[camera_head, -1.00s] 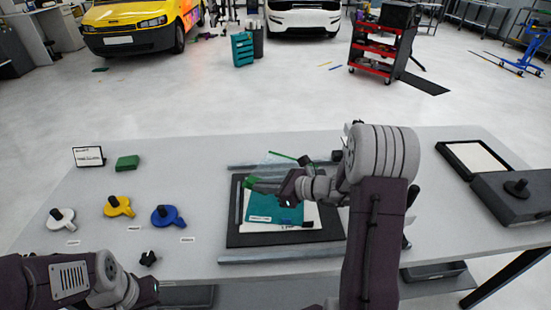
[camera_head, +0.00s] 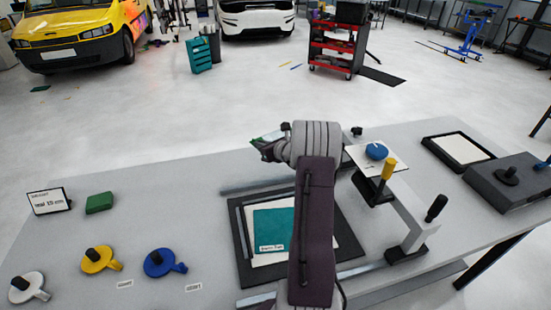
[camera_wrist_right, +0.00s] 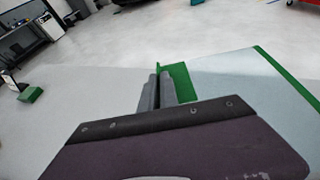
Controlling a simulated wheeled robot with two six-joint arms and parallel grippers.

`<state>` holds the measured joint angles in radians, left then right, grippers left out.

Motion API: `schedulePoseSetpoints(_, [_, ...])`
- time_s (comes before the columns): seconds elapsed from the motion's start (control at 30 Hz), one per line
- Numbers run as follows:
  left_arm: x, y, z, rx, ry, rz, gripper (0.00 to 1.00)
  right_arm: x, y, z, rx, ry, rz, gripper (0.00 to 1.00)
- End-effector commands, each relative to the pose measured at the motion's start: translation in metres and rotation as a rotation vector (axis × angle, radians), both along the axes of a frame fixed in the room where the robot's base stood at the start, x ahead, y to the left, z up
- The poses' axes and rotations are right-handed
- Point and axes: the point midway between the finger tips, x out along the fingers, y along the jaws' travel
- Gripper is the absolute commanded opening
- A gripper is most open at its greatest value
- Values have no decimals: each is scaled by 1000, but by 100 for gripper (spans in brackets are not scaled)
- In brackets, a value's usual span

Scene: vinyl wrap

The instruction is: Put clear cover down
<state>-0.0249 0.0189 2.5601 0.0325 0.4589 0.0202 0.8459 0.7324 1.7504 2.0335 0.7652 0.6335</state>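The clear cover (camera_wrist_right: 235,78) is a see-through panel with green edging, large at the right of the right wrist view. My right gripper (camera_wrist_right: 158,90) appears shut on its green edge, with the two fingers close together. In the head view my right gripper (camera_head: 262,147) is beyond the dark base, above the table's far side. A bit of green (camera_head: 254,140) shows at its fingertips; my wrist and arm hide the rest of the cover. The dark base (camera_head: 246,255) carries a white sheet and a teal sheet (camera_head: 273,229). My left gripper is out of view.
Blue (camera_head: 160,263), yellow (camera_head: 98,260) and white (camera_head: 27,287) handled discs lie at left. A green block (camera_head: 99,203) and a sign (camera_head: 48,200) stand behind them. A grey box (camera_head: 510,190) is at right.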

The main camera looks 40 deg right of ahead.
Motion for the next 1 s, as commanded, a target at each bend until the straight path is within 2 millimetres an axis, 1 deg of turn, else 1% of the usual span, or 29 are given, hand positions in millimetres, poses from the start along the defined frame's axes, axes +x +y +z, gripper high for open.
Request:
schedulePoseSetpoints(0.07, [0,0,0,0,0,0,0,-1,-1,0,0,0,-3,0])
schedulePoseSetpoints(0.17, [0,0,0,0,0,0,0,7,5,-5,0,0,2,0])
schedulePoseSetpoints(0.27, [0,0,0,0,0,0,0,27,19,-21,2,3,5,0])
schedulePoseSetpoints(0.4, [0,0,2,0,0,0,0,60,42,-44,1,3,5,0])
schedulePoseSetpoints(0.5, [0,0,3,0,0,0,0,79,55,-57,1,2,4,0])
schedulePoseSetpoints(0.6, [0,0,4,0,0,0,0,92,62,-66,0,1,1,0])
schedulePoseSetpoints(0.7, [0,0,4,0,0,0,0,96,65,-69,-1,0,0,0])
schedulePoseSetpoints(0.8, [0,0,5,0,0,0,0,97,65,-72,0,1,-1,0])
schedulePoseSetpoints(1.0, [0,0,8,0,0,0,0,96,65,-105,1,3,-1,0])
